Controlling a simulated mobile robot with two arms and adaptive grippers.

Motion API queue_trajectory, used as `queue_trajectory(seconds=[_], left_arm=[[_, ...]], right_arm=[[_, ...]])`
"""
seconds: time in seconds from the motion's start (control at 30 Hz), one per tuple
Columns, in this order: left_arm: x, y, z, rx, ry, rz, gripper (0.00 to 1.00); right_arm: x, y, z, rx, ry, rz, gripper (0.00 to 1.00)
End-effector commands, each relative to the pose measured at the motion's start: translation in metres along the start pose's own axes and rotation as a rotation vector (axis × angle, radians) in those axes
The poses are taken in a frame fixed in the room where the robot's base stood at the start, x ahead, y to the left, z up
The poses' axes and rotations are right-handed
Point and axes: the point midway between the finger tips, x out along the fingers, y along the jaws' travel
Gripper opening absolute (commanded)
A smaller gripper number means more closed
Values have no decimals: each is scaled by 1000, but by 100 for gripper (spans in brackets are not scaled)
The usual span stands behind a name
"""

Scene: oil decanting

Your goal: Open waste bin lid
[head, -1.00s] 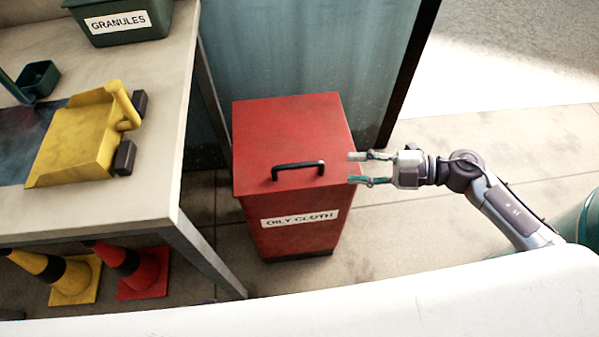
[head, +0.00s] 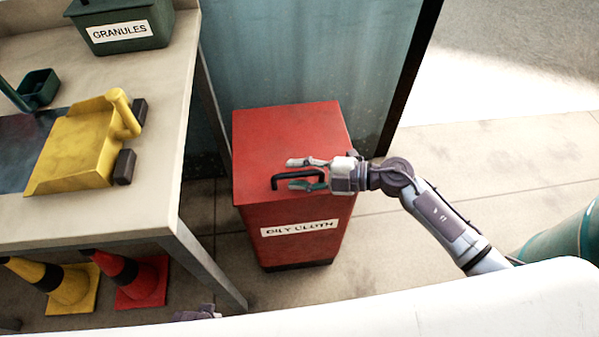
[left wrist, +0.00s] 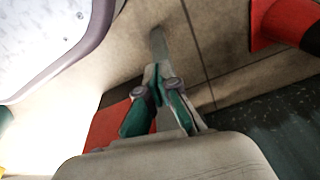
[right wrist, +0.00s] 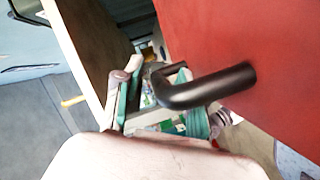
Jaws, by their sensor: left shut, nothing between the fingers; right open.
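The red waste bin (head: 290,230) labelled OILY CLOTH stands on the floor with its red lid (head: 285,125) down. A black bar handle (head: 277,183) sits on the lid near its front edge. My right gripper (head: 291,174) is open at the handle, its fingers pointing left over the lid. In the right wrist view the handle (right wrist: 215,86) shows close up, with part of it across the open fingers (right wrist: 160,72); I cannot tell whether they touch it. My left gripper (left wrist: 158,72) is shut and empty in the left wrist view.
A bluish panel (head: 300,50) is behind the bin. Floor to the bin's right is open.

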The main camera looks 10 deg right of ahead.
Motion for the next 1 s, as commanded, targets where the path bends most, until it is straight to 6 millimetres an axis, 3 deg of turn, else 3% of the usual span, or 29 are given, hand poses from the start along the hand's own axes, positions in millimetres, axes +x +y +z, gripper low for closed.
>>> queue_trajectory(seconds=[0.13,0.37,0.87,1.0], left_arm=[[1,0,3,0,-6,0,0],[1,0,6,0,-11,0,0],[1,0,6,0,-8,1,0],[10,2,16,3,-22,2,0]], right_arm=[[0,0,0,0,0,0,37],[0,0,0,0,0,0,0],[0,4,1,-1,0,0,0],[1,12,4,-1,-1,1,0]])
